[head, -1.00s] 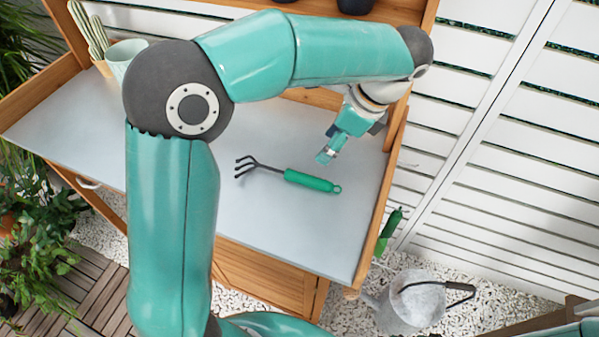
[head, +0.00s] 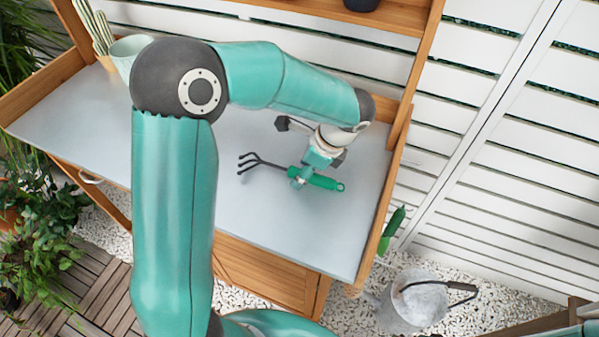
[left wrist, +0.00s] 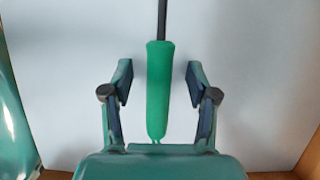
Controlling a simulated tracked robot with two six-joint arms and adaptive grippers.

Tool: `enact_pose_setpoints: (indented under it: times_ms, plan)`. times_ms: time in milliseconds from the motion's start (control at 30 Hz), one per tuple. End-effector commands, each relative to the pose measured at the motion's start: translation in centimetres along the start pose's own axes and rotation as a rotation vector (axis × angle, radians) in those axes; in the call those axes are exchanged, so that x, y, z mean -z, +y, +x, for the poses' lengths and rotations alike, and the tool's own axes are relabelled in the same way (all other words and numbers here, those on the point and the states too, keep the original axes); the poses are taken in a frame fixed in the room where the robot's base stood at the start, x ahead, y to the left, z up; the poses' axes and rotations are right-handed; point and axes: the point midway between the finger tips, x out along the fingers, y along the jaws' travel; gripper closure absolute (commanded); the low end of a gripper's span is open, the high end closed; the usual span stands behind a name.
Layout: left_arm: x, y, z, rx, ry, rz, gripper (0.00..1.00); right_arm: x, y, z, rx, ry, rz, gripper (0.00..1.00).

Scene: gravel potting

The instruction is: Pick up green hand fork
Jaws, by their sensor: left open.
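The green hand fork lies on the grey bench top, its dark tines (head: 249,162) pointing left and its green handle (head: 326,183) to the right in the head view. In the left wrist view the green handle (left wrist: 159,88) runs between the two open fingers of my left gripper (left wrist: 159,82), with a gap on each side. The dark shaft leads up out of that picture.
The bench top (head: 245,235) is otherwise mostly clear, with wooden edges. A pale pot (head: 128,50) stands at the back left. A green-handled tool (head: 392,229) is at the bench's right side. A metal watering can (head: 415,300) stands on the gravel.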

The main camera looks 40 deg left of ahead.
Motion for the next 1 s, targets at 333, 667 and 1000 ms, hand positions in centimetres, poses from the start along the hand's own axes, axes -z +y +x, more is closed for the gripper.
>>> enact_pose_setpoints:
  times_ms: [333, 667, 1000]
  plan:
    - [0.0, 0.0, 0.34, 0.0, 0.0, 0.0, 0.55, 0.0, 0.0, 0.0, 0.0, 0.0, 0.0, 0.63]
    - [0.01, -0.01, 0.31, 0.001, 0.0, 0.0, 1.0, 0.0, 0.0, 0.0, 0.0, 0.0, 0.0, 0.63]
    - [-0.06, -0.05, 0.06, 0.002, 0.0, 0.0, 1.0, 0.0, 0.0, -0.02, 0.0, 0.0, 0.0, 0.63]
